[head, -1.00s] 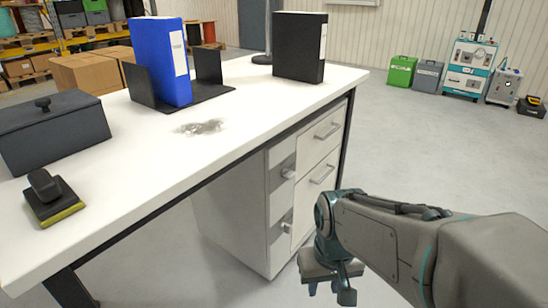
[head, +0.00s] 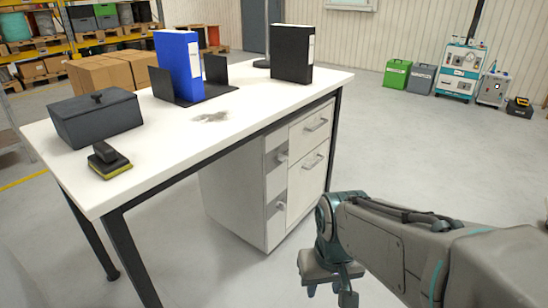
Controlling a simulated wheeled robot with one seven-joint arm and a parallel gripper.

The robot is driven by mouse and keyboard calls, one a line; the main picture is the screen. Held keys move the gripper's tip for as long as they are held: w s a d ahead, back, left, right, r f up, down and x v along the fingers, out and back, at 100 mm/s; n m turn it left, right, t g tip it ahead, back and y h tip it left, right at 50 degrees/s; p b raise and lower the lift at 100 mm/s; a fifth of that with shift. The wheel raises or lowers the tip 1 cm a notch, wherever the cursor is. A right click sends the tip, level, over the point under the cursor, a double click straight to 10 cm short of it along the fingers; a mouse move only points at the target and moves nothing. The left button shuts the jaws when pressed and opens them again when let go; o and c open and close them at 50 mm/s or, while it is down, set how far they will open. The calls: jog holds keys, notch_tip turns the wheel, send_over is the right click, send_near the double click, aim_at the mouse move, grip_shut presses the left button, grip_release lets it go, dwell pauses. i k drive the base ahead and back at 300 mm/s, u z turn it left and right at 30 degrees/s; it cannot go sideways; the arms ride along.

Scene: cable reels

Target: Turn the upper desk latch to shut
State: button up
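The white desk (head: 165,150) has a pale drawer cabinet (head: 235,195) under its right end. The upper desk latch (head: 282,156) is a small light-grey piece on the narrow panel left of the upper drawer. A similar lower latch (head: 281,205) sits below it. Both are too small to tell how they are turned. My gripper (head: 330,293) hangs fingers down at the lower right, in front of the cabinet and apart from both latches. Its fingers look spread, with nothing seen between them.
A black desk leg (head: 134,258) stands at the front. The floor right of the desk (head: 420,150) is clear.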

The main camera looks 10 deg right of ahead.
aim_at(280, 159)
jog(key=u, duration=0.45)
jog(key=i, duration=1)
jog(key=z, duration=0.25)
